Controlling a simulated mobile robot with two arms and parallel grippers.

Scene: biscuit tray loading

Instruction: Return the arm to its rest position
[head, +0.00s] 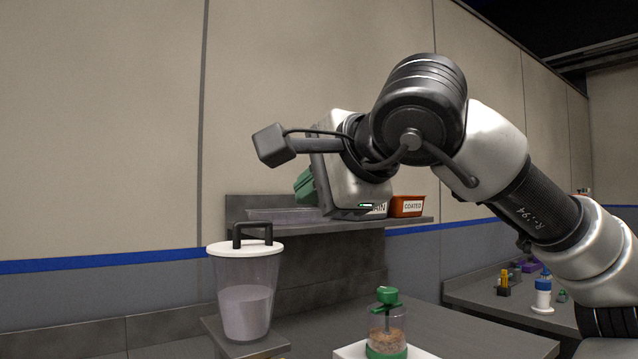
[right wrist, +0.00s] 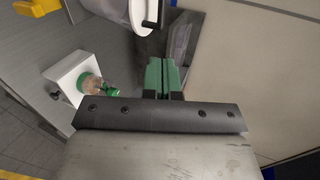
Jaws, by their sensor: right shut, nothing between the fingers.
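My right arm reaches in from the right of the head view, raised in front of the wall. Its gripper (head: 304,185) points away, and its green fingers are partly hidden behind the gripper body. In the right wrist view the two green fingers (right wrist: 166,76) lie together with nothing between them. The gripper is in the air above the counter, apart from everything. My left arm and gripper are not in view.
A clear pitcher with a white lid (head: 245,290) stands on the grey counter. A green-topped jar (head: 387,325) stands on a white base to its right. A shelf (head: 340,227) with an orange bin labelled COATED (head: 407,206) is behind. A white-and-blue bottle (head: 542,293) stands far right.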

